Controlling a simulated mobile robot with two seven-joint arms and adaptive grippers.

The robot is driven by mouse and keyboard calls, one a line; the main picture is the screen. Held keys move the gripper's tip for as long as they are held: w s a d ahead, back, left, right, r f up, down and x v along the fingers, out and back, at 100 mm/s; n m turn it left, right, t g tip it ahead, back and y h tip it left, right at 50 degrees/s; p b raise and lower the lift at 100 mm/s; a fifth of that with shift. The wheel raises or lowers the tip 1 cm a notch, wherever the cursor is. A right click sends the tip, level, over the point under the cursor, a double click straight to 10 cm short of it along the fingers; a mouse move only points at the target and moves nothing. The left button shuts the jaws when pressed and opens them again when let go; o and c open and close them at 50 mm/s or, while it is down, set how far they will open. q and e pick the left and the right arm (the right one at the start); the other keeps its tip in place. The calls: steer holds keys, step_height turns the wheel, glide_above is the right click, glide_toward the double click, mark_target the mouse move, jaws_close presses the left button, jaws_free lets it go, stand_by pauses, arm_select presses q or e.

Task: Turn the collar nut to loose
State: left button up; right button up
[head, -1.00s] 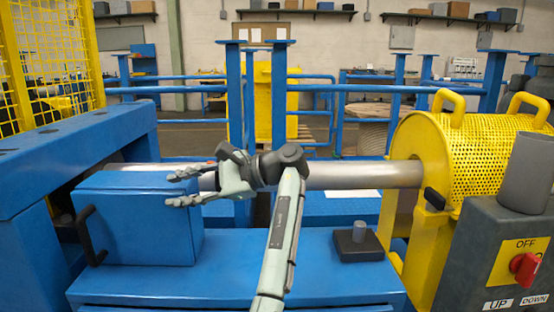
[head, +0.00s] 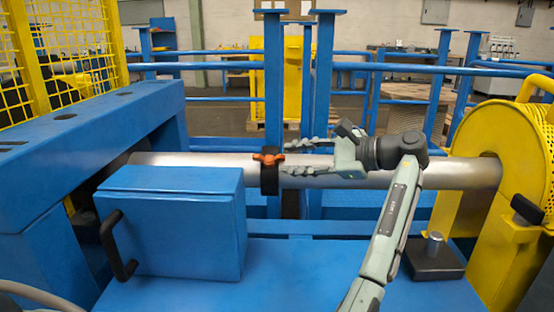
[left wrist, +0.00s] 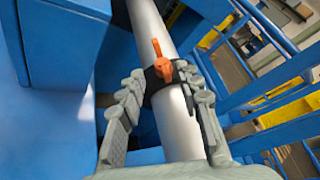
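The collar nut is an orange winged nut (head: 268,160) on a black collar (head: 270,182) around the grey shaft (head: 210,160). In the left wrist view, the orange nut (left wrist: 162,68) sits ahead between the fingertips, one wing pointing up along the shaft. My left gripper (head: 290,157) is open just right of the collar, its fingers pointing left toward the nut. In the left wrist view, the open fingers (left wrist: 162,80) lie on either side of the shaft. Whether a finger touches the nut, I cannot tell. My right gripper is not in view.
A blue box (head: 175,225) with a black handle stands in front of the shaft, left of the collar. A yellow perforated guard (head: 510,150) covers the shaft's right end. A black block with a metal knob (head: 434,258) sits at right. Blue rails run behind.

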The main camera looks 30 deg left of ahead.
mark_target(282, 157)
arm_select(q)
steer(key=x, duration=0.5)
steer(key=shift+w, duration=0.15)
jaws_close()
steer(key=shift+r, duration=0.1)
